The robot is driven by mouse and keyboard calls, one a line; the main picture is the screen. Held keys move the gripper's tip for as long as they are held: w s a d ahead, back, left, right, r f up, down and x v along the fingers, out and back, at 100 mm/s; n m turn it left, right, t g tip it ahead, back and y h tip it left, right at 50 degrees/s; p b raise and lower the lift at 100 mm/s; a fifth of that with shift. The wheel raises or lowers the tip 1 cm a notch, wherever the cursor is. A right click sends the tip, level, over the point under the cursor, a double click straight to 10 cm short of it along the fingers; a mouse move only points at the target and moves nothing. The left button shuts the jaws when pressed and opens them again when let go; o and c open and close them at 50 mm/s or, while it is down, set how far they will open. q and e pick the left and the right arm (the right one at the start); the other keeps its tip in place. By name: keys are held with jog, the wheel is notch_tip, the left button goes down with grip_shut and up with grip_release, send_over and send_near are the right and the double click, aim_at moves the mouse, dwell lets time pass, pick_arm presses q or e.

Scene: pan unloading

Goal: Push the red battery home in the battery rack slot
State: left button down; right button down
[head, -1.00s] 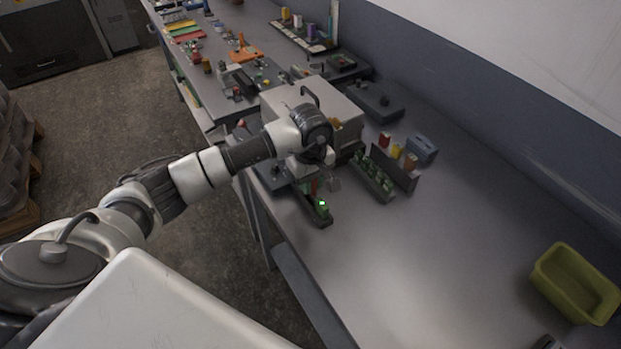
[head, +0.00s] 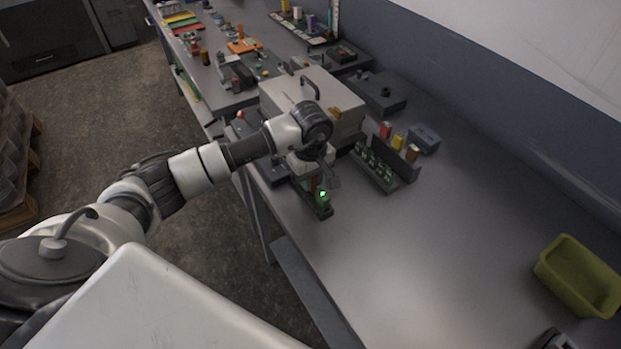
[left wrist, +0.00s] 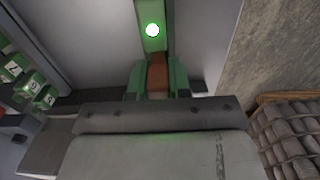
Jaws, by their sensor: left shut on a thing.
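The battery rack (head: 326,211) is a small dark holder with a lit green lamp near the front edge of the bench. The lamp end (left wrist: 152,30) shows at the top of the left wrist view. My left gripper (head: 317,182) is over the rack, pointing down. In the left wrist view the red battery (left wrist: 157,76) shows as a reddish-brown block between the fingers of my left gripper (left wrist: 157,85), which are shut on it. The battery is in line with the rack, but its seating depth is hidden. My right gripper is out of view.
A dark rack with several green cells (head: 377,168) stands to the right, with small coloured blocks and a blue-grey box (head: 425,138) behind it. A large grey case (head: 300,98) is behind my gripper. A yellow-green bin (head: 577,277) stands far right; the bench between is clear.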

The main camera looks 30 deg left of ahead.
pick_arm(q)
jog(key=shift+b, duration=0.6)
dwell(1.2)
jog(key=shift+f+b, duration=1.15)
jog(key=shift+b, duration=0.1)
dwell(1.0)
jog(key=shift+r+b, duration=0.15)
jog(key=shift+b, duration=0.3)
dwell(0.8)
jog(key=shift+b, duration=0.45)
dwell(1.0)
jog(key=c, duration=1)
grip_release()
jog(key=shift+f, duration=0.25)
jog(key=shift+f, duration=0.1)
